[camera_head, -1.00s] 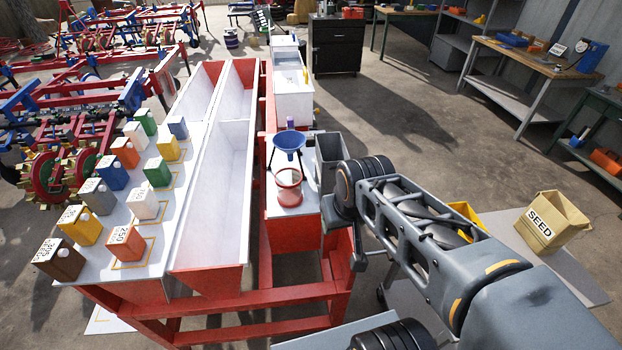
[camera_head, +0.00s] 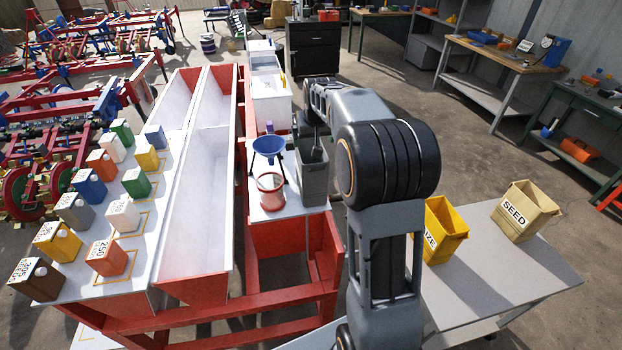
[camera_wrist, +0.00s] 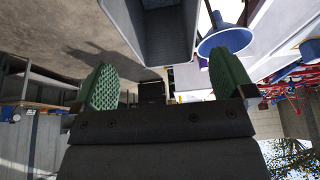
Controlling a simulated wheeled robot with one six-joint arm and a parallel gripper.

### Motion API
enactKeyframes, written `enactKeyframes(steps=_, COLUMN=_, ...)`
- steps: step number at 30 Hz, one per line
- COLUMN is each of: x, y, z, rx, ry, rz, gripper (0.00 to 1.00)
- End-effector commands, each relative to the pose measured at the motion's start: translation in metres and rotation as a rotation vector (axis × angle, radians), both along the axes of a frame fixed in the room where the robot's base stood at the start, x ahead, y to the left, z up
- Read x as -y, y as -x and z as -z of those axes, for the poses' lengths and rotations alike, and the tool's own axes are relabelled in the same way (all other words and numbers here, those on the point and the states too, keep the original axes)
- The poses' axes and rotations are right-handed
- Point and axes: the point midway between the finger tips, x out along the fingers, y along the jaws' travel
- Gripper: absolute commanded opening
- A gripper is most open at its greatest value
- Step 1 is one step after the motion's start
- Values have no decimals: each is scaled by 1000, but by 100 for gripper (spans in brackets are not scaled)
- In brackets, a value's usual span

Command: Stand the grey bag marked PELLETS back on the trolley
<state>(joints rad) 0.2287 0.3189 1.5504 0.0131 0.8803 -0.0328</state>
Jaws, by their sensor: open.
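No bag with a readable PELLETS mark shows. A grey open-topped container (camera_head: 313,180) stands upright beside the blue funnel on the planter's white shelf; its visible sides show no lettering, so I cannot tell if it is the bag. In the wrist view the grey container (camera_wrist: 166,38) lies ahead of my gripper (camera_wrist: 164,82). The green pads of my gripper are wide apart with nothing between them. In the head view my arm partly hides the gripper. The grey trolley (camera_head: 535,283) at right carries a yellow bag (camera_head: 443,228) and a tan SEED bag (camera_head: 524,211).
The blue funnel (camera_head: 269,147) sits above a red-rimmed jar (camera_head: 270,190), close left of the grey container. White hoppers (camera_head: 205,180) and several coloured jugs stand farther left. The trolley top has bare room in front of the two bags.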

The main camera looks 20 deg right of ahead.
Motion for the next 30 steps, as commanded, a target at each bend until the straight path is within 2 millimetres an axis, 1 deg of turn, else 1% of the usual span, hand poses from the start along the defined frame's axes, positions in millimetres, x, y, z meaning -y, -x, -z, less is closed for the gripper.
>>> enactKeyframes(steps=1, x=0, y=-3, z=8, rx=-3, ry=-1, rz=0, gripper=100)
enactKeyframes(steps=3, x=1, y=-7, z=17, rx=-3, ry=-1, rz=0, gripper=100)
enactKeyframes(steps=7, x=2, y=-11, z=29, rx=-1, ry=0, rz=0, gripper=100)
enactKeyframes(steps=14, x=3, y=-16, z=40, rx=-2, ry=0, rz=0, gripper=100)
enactKeyframes(steps=21, x=5, y=-29, z=69, rx=-2, ry=0, rz=0, gripper=100)
enactKeyframes(steps=25, x=6, y=-33, z=79, rx=0, ry=0, rz=0, gripper=100)
enactKeyframes(steps=30, x=6, y=-34, z=81, rx=2, ry=0, rz=0, gripper=100)
